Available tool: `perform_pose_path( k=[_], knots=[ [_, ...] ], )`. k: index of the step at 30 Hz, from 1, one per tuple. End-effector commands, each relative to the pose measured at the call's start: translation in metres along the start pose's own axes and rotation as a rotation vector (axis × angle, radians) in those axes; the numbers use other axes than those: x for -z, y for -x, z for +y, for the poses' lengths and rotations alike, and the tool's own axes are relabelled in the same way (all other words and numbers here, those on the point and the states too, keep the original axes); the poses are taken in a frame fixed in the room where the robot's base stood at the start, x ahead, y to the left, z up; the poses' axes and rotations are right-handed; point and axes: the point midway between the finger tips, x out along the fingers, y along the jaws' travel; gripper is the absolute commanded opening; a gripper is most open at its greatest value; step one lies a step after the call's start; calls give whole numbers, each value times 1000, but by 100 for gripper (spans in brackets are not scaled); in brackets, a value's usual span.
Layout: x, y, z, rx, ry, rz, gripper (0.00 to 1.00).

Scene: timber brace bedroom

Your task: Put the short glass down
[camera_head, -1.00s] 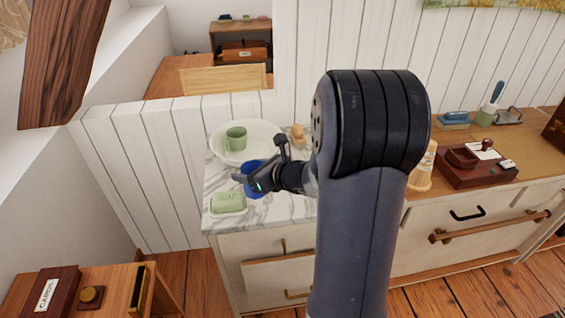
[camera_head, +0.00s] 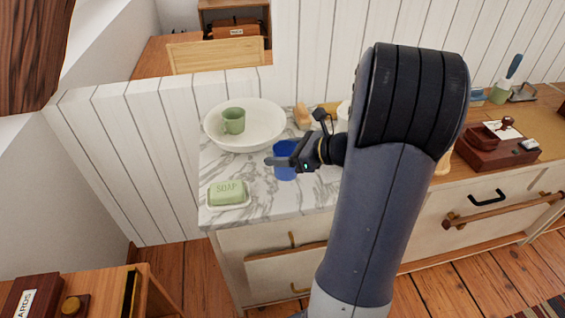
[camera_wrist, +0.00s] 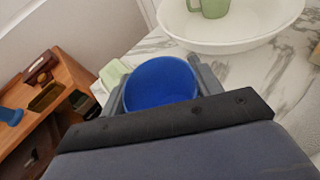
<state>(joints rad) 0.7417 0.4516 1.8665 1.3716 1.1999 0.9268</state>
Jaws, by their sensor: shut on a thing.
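The short glass is a blue cup (camera_head: 286,172), partly hidden behind my gripper (camera_head: 284,162) in the head view. My gripper is shut on it, with a finger on each side. In the wrist view the blue glass (camera_wrist: 160,84) sits upright between the fingers, its open rim facing the camera. It is over the marble top (camera_head: 262,187) of the counter; I cannot tell whether its base touches the marble.
A white basin (camera_head: 265,137) with a green cup (camera_head: 233,121) in it stands behind the glass. A green soap bar on a dish (camera_head: 229,194) lies at the front left. A wooden item (camera_head: 302,117) is near the wall. Marble between soap and glass is clear.

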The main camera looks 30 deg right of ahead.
Motion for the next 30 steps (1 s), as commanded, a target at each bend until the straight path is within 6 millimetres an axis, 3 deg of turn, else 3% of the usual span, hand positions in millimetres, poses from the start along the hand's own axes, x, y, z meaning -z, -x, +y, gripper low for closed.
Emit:
perform_pose_path(
  k=[8, 20, 21, 28, 30],
  knots=[
    [32, -14, -1, 0, -3, 0, 32],
    [38, -16, -1, 0, 0, 0, 32],
    [37, -16, -1, 0, 0, 1, 63],
    [37, -15, -1, 1, 0, 1, 82],
    [37, -15, -1, 0, 0, 1, 82]
  ],
)
